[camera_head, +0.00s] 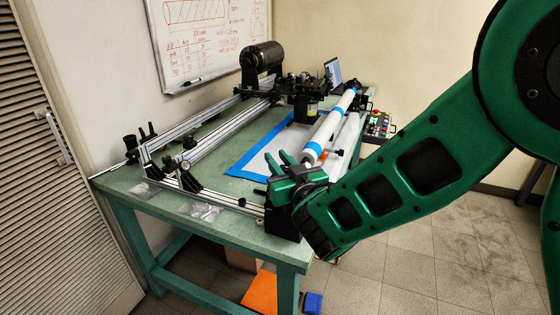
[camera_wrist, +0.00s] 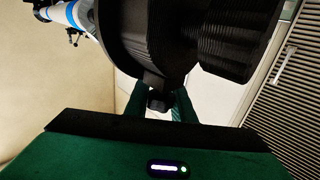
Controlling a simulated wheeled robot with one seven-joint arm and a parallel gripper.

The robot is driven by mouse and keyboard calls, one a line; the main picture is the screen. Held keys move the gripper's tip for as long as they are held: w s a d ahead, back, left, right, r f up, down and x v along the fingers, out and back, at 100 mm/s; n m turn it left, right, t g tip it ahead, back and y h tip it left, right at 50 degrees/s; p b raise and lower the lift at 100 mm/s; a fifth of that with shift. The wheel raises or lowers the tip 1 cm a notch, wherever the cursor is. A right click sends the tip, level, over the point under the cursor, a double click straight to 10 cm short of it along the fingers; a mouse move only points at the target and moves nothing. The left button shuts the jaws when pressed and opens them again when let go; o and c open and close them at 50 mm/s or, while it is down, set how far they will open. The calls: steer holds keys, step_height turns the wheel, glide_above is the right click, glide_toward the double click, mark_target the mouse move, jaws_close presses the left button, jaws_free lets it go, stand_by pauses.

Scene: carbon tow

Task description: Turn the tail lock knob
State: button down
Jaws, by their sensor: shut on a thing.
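The tail lock knob (camera_wrist: 158,101) is a small black knob under a large dark round body in the wrist view. My gripper (camera_wrist: 157,104) has one green finger on each side of the knob and is shut on it. In the head view my gripper (camera_head: 279,160) is at the near right corner of the bench, at the tail end of the white tube with blue bands (camera_head: 328,128). The knob is hidden there behind my gripper and the black tail parts. How far the knob is turned cannot be told.
The green bench (camera_head: 140,189) carries metal rails (camera_head: 200,145), a black motor-like cylinder (camera_head: 262,56) and a blue-edged mat (camera_head: 248,160). Small clear bags (camera_head: 200,211) lie near its front edge. A control box (camera_head: 378,124) is at the far right. Open tiled floor lies right of the bench.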

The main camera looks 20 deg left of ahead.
steer(key=shift+w+d+f+m+t+h, duration=0.15)
steer(key=shift+w+d+m+t+h, duration=0.2)
steer(key=shift+m+t+h, duration=0.45)
steer(key=shift+d+h, duration=0.15)
steer(key=shift+h, duration=0.45)
steer(key=shift+m, duration=0.3)
steer(key=c, duration=1.5)
jaws_free()
steer(key=shift+d+r, duration=0.1)
steer(key=shift+r, duration=0.1)
steer(key=shift+s, duration=0.15)
